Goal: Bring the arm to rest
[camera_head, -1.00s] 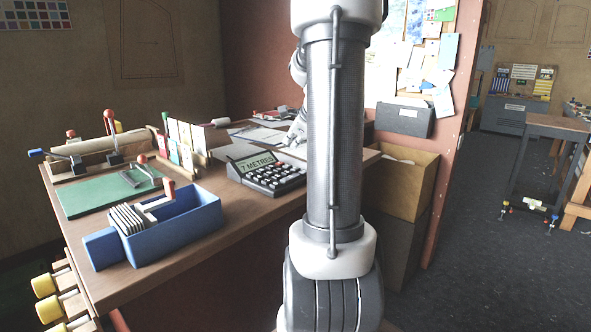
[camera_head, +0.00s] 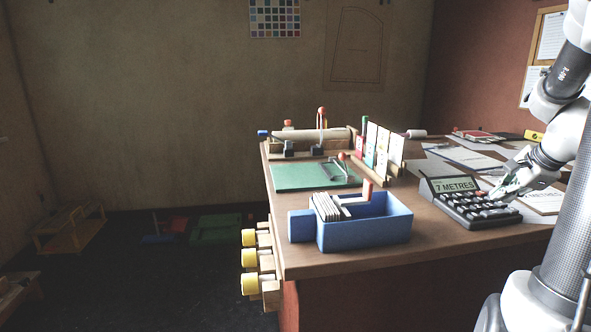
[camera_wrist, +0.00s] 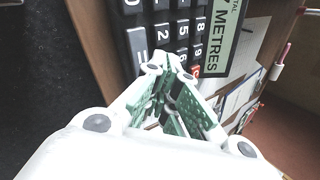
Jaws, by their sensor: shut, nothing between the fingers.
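My gripper (camera_head: 508,190) is at the right of the head view, at the end of my white and grey arm. It is shut and empty, at the right edge of the black calculator (camera_head: 468,209). The calculator display reads "7 METRES". In the wrist view my gripper's green-padded fingers (camera_wrist: 168,92) point over the calculator keys (camera_wrist: 165,38). I cannot tell whether the fingertips touch the keys.
The wooden desk (camera_head: 345,258) holds a blue box (camera_head: 370,232) with cards, a green mat (camera_head: 305,177), upright cards (camera_head: 380,148) and papers (camera_head: 465,157). Yellow-ended rolls (camera_head: 249,260) stick out at its left end.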

